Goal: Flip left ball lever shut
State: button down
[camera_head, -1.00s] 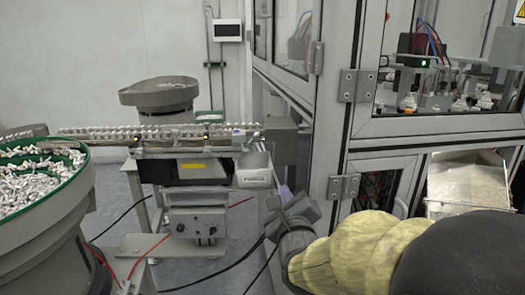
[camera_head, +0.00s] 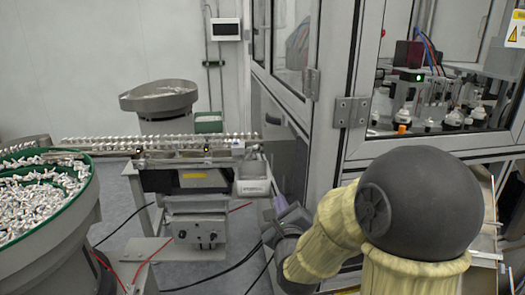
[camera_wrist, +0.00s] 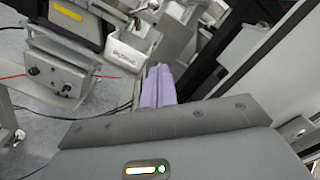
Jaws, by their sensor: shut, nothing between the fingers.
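My gripper (camera_wrist: 158,86) shows in the wrist view as two pale purple fingers held together, with nothing between them. It also shows in the head view as a small purple tip (camera_head: 280,204), low beside the machine frame and just below the small metal bin (camera_head: 252,188). In the wrist view the same bin (camera_wrist: 119,49) lies ahead and left of the fingers, apart from them. I cannot make out the left ball lever in either view.
A feeder rail (camera_head: 150,142) loaded with small parts runs to the machine cabinet (camera_head: 345,110). A large bowl of white parts (camera_head: 40,195) stands at the left, another bowl (camera_head: 160,95) behind. Cables cross the floor. A control box (camera_head: 199,232) sits under the rail.

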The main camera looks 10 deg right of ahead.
aim_at(253, 151)
jog(key=w+r+p, duration=0.1)
jog(key=w+p, duration=0.1)
jog(key=w, duration=0.7)
jog(key=w+r+p, duration=0.2)
jog(key=w, duration=0.7)
jog(key=shift+w+a+r+p, duration=0.15)
jog(key=shift+a+r+p, duration=0.15)
jog(key=shift+a, duration=0.15)
jog(key=shift+d, duration=0.1)
jog(key=shift+n, duration=0.3)
